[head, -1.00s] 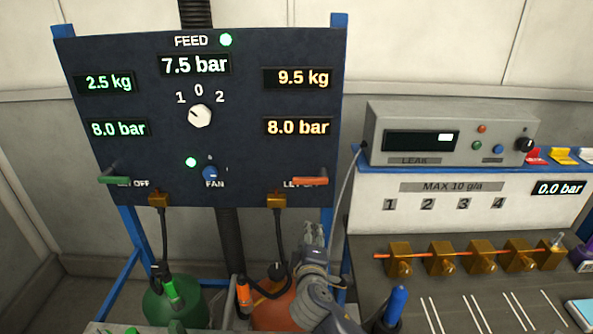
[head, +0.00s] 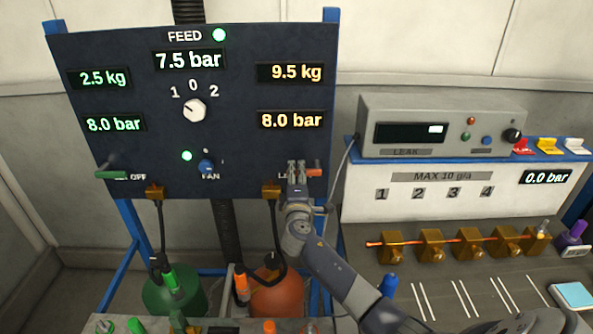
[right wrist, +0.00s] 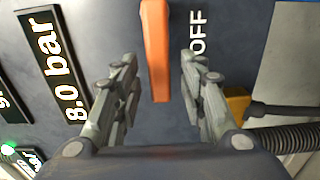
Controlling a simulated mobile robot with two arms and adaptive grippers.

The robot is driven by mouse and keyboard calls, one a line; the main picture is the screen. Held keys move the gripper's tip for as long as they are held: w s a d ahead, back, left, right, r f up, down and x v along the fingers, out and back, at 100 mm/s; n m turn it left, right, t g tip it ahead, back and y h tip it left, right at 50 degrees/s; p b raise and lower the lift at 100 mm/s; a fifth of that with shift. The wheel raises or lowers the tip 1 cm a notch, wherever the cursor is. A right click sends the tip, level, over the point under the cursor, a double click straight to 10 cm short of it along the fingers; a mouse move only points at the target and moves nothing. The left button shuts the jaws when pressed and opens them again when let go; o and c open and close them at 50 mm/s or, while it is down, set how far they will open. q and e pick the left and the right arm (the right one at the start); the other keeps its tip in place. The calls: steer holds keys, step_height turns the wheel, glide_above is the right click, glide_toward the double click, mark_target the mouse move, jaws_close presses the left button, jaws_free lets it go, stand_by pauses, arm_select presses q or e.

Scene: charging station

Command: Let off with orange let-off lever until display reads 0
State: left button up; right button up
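The orange let-off lever (head: 314,172) is on the right side of the dark panel, mostly hidden by my right gripper in the head view. In the right wrist view the lever (right wrist: 155,50) reaches down between the two fingers. My right gripper (head: 297,168) is open in front of it, and the wrist view shows its fingers (right wrist: 158,75) apart on either side, with gaps to the lever. The orange display above (head: 292,120) reads 8.0 bar; it also shows in the right wrist view (right wrist: 60,62). My left gripper is not clearly visible.
A green lever (head: 112,175) is at the panel's left. Below stand a green cylinder (head: 168,298) and an orange cylinder (head: 278,298). A grey leak meter (head: 440,125) and brass blocks (head: 430,245) are to the right. A hose runs beside the lever.

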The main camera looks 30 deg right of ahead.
steer(key=shift+w+d, duration=0.35)
steer(key=shift+w, duration=0.3)
